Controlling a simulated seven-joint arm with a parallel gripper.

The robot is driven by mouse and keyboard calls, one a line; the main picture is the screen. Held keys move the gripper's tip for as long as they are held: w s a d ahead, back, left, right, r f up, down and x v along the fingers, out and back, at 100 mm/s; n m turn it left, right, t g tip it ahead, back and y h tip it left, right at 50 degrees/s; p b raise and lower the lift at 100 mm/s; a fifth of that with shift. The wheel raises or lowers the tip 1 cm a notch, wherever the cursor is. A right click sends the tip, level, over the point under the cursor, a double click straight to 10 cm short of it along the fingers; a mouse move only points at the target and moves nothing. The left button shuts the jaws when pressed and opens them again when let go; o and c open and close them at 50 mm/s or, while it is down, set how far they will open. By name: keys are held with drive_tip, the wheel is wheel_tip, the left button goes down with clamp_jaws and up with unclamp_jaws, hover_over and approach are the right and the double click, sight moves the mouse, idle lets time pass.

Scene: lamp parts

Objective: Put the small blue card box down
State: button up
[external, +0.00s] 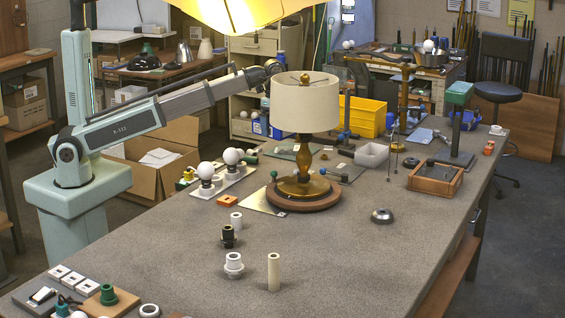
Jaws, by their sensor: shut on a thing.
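My arm reaches from the left to behind the lamp. My gripper (265,112) points down there and is partly hidden by the cream lampshade. I cannot tell whether the underside of the box touches the tabletop.
The lamp (306,105) stands between camera and gripper on a round wooden base. A yellow bin (362,117) is behind. The grey table (350,255) is clear at front right.

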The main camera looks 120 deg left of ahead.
drive_tip(key=d+r+n, duration=0.2)
drive_tip(key=d+r, duration=0.1)
drive_tip(key=d, duration=1.3)
drive_tip(key=w+d+f, duration=0.2)
drive_tip(key=d+f, duration=0.1)
drive_tip(key=d, duration=0.8)
drive_tip(key=w+d+f, duration=0.1)
drive_tip(key=d+f, duration=0.2)
drive_tip(key=d, duration=0.8)
drive_tip(key=w+d+f, duration=0.2)
drive_tip(key=d, duration=0.9)
drive_tip(key=m, duration=1.8)
hover_over(284, 256)
drive_tip(key=shift+f, duration=4.75)
drive_tip(key=shift+f, duration=0.15)
